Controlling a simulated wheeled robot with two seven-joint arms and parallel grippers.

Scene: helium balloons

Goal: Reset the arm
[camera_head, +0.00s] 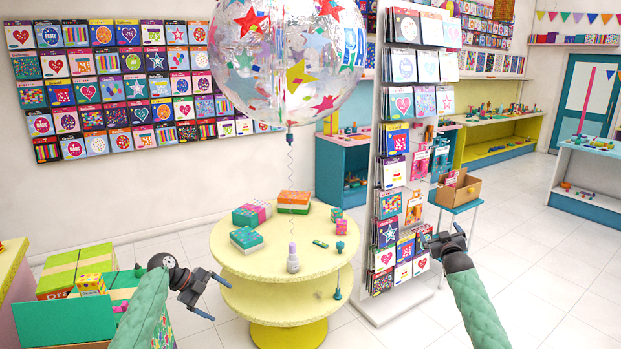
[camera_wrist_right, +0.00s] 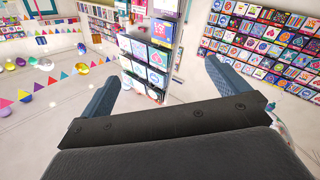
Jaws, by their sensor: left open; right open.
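My left gripper (camera_head: 208,297) is open and empty, left of the round yellow table (camera_head: 270,268) and apart from it. My right gripper (camera_head: 440,232) is raised to the right of the table, in front of the white card rack, and touches nothing that I can make out. In the right wrist view my right gripper (camera_wrist_right: 165,85) has its two blue fingers spread wide with nothing between them. Both sleeved arms reach up from the bottom of the head view.
A clear star balloon (camera_head: 285,60) floats above the table on a curly string. Boxes (camera_head: 247,239), a grey-lilac bottle-like object (camera_head: 293,258) and small items stand on the table. A card rack (camera_head: 385,150) stands to the right. Green boxes (camera_head: 75,270) are at left.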

